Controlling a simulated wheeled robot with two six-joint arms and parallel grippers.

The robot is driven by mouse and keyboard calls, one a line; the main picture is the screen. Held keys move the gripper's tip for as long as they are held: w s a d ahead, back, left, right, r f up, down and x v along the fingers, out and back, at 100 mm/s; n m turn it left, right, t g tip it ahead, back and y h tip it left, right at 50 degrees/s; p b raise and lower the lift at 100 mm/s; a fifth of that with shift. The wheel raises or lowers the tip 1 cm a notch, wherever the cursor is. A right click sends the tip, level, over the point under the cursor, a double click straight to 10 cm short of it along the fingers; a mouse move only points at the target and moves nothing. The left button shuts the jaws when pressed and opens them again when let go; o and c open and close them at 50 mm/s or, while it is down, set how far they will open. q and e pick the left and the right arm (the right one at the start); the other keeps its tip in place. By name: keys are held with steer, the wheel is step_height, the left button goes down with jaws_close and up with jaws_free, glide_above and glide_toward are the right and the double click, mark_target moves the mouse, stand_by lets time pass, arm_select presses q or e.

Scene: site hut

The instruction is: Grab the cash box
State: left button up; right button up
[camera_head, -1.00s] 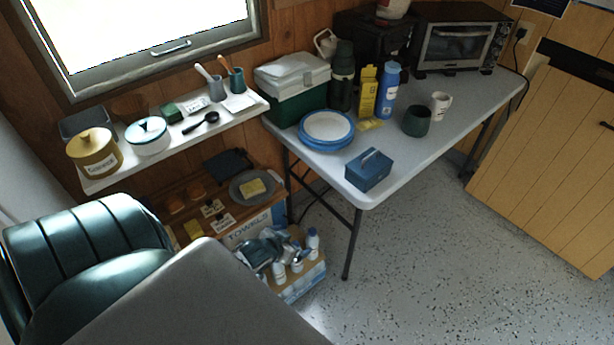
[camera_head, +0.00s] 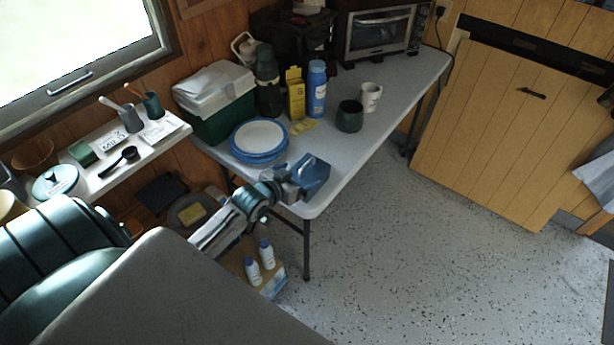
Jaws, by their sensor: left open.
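The blue cash box (camera_head: 318,171) sits near the front corner of the grey folding table (camera_head: 350,155), with its handle on top. My left gripper (camera_head: 297,178) is open at the near left side of the box and hides part of it. I cannot tell whether its fingers touch the box or reach around it. My right gripper is out of view.
Blue-rimmed plates (camera_head: 259,140) lie left of the box. Behind stand a green cooler (camera_head: 215,103), yellow carton (camera_head: 295,93), blue bottle (camera_head: 316,89), dark green mug (camera_head: 349,116), white mug (camera_head: 371,97) and toaster oven (camera_head: 382,35). The tabletop right of the box is clear.

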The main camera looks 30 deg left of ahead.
mark_target(307, 174)
arm_select(q)
steer(key=x, duration=0.3)
steer(key=shift+w+d+f, duration=0.1)
steer(key=shift+w+f, duration=0.05)
steer(key=shift+w, duration=0.1)
steer(key=shift+s, duration=0.1)
steer(key=c, duration=1.3)
